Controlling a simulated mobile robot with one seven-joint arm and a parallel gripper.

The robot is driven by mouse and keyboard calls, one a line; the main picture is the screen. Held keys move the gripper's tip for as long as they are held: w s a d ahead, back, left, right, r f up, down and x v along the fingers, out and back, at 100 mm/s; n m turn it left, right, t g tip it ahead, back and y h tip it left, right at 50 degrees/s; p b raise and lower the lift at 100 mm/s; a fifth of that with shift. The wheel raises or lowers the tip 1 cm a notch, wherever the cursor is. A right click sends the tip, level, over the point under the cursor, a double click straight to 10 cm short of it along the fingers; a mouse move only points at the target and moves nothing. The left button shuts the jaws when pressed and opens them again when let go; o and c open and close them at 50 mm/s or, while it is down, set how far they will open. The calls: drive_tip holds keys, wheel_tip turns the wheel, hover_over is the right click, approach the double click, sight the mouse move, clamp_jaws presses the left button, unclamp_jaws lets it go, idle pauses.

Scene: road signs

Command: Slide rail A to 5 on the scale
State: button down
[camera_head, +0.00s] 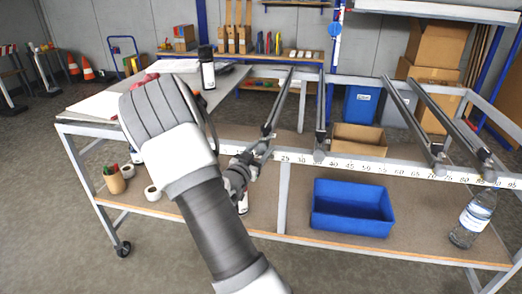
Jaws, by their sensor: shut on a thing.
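Several long grey rails cross the open table frame from back to front. The leftmost rail (279,103), taken as rail A though no letter is readable, ends at the front near my gripper (262,152). My gripper is shut on this front end, just left of the 25 mark; the contact is partly hidden by my wrist. The scale (345,163) is a white strip along the front beam, numbers rising to the right up to about 95. Its low end is hidden behind my arm. A second rail (321,118) stands near 35.
Two more rails, one of them the third rail (413,120), cross further right. A black-and-white spray can (207,68) and papers stand on the left tabletop (90,105). A blue bin (352,208) and a bottle (473,218) are on the lower shelf.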

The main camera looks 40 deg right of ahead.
sight(222, 145)
drive_tip(key=w+a, duration=0.2)
drive_tip(key=w, duration=0.1)
drive_tip(key=w+a, duration=0.6)
drive_tip(key=shift+w+a, duration=0.1)
drive_tip(key=shift+w, duration=0.15)
drive_tip(key=shift+c, duration=2.1)
unclamp_jaws()
drive_tip(key=p+v, duration=0.1)
drive_tip(key=v, duration=1.6)
drive_tip(key=shift+s+p, duration=0.2)
drive_tip(key=shift+p, duration=0.1)
drive_tip(key=shift+a, duration=0.1)
